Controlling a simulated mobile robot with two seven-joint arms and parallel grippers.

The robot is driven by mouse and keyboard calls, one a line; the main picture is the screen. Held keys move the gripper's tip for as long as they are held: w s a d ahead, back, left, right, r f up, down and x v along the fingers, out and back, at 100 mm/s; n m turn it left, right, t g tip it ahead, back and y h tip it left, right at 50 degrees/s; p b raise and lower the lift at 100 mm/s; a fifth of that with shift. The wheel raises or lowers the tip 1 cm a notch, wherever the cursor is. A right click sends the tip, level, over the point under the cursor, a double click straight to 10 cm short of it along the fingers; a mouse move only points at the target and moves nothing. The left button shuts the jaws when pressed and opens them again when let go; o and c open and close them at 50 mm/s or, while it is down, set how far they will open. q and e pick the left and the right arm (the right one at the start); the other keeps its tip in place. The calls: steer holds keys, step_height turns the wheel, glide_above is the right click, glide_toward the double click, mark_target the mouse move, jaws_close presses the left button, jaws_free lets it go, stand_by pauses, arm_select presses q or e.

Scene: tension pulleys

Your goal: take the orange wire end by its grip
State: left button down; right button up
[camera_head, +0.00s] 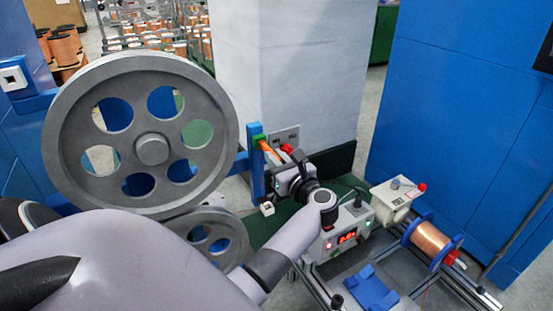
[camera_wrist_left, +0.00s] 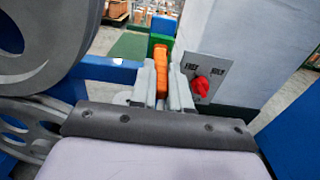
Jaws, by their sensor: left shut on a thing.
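The orange wire end (camera_wrist_left: 161,72) stands upright between the fingers of my left gripper (camera_wrist_left: 161,80) in the left wrist view. The fingers are shut on it. In the head view the orange piece (camera_head: 267,150) shows beside the blue post, just beyond my left gripper (camera_head: 277,160). A green block (camera_wrist_left: 160,42) sits right behind the orange piece at the top of the post. The lower part of the orange piece is hidden by the gripper. My right gripper is not in either view.
A large grey pulley wheel (camera_head: 150,92) stands left of the post, with a smaller wheel (camera_head: 208,238) below it. A panel with a red knob (camera_wrist_left: 201,87) is close on the right. A control box (camera_head: 345,225) and a copper spool (camera_head: 430,240) stand at the lower right.

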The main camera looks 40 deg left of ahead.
arm_select(q)
steer(key=shift+s+d, duration=0.1)
steer(key=shift+d, duration=0.15)
stand_by(0.3)
steer(key=shift+d, duration=0.1)
steer(key=shift+s+d, duration=0.1)
steer(key=shift+d, duration=0.15)
stand_by(0.3)
steer(key=shift+d, duration=0.2)
steer(key=shift+s+d+b, duration=0.2)
steer(key=shift+d+b, duration=0.1)
steer(key=shift+d, duration=0.15)
steer(key=shift+d, duration=0.2)
steer(key=shift+s+d, duration=0.2)
steer(key=shift+d, duration=0.3)
